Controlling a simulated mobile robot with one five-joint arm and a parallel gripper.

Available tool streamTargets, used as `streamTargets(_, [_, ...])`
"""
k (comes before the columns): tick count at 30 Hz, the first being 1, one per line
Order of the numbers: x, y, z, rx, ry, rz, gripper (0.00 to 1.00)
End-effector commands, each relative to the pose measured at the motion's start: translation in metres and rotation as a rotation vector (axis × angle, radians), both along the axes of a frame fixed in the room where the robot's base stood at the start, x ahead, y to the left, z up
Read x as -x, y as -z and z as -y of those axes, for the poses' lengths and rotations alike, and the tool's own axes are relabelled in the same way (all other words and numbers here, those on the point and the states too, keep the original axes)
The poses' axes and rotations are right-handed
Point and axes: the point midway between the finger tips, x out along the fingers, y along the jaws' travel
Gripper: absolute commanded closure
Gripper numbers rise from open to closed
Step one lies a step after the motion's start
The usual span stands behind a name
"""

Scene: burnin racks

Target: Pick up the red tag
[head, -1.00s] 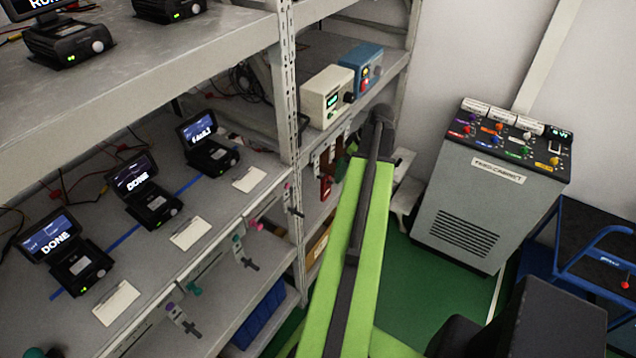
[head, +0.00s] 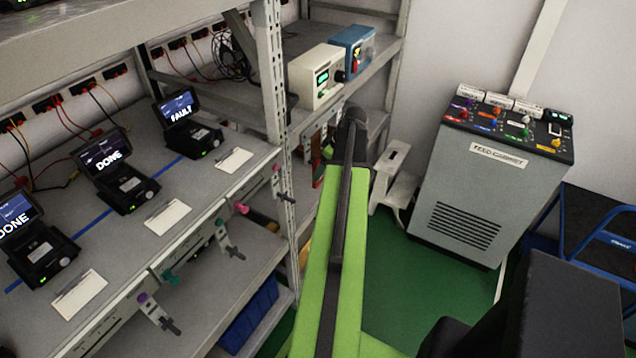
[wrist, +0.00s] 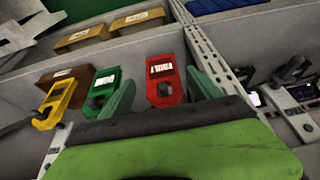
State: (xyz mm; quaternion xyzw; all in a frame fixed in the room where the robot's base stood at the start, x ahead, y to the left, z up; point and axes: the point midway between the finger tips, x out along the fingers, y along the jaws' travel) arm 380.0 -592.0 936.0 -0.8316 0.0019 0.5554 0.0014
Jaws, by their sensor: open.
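The red tag (wrist: 162,75) has a white label reading FAULT and hangs at the front of a grey shelf in the wrist view. My gripper (wrist: 160,82) is open, with one green finger on each side of the red tag in the picture. I cannot tell whether the fingers touch it or how deep they reach. A green tag (wrist: 101,92) hangs left of the left finger, and a yellow tag (wrist: 55,100) hangs further left. In the head view my arm hides the gripper; a small red piece (head: 318,174) shows beside the arm.
A perforated grey post (wrist: 208,50) stands just right of the red tag. Yellowish bins (wrist: 137,20) sit on the shelf behind. In the head view, a grey test cabinet (head: 470,190) and a small step stool (head: 395,185) stand to the right on green floor.

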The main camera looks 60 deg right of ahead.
Motion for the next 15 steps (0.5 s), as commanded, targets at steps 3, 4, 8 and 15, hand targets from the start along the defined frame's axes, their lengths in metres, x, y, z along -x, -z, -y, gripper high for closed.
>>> streamTargets(3, [-0.004,0.008,-0.001,0.0,-0.001,0.0,0.27])
streamTargets(4, [-0.006,0.012,-0.001,0.0,-0.001,0.0,0.27])
streamTargets(8, [-0.017,0.035,-0.003,0.0,0.0,0.0,0.27])
streamTargets(15, [-0.024,0.045,-0.003,0.001,0.001,0.0,0.27])
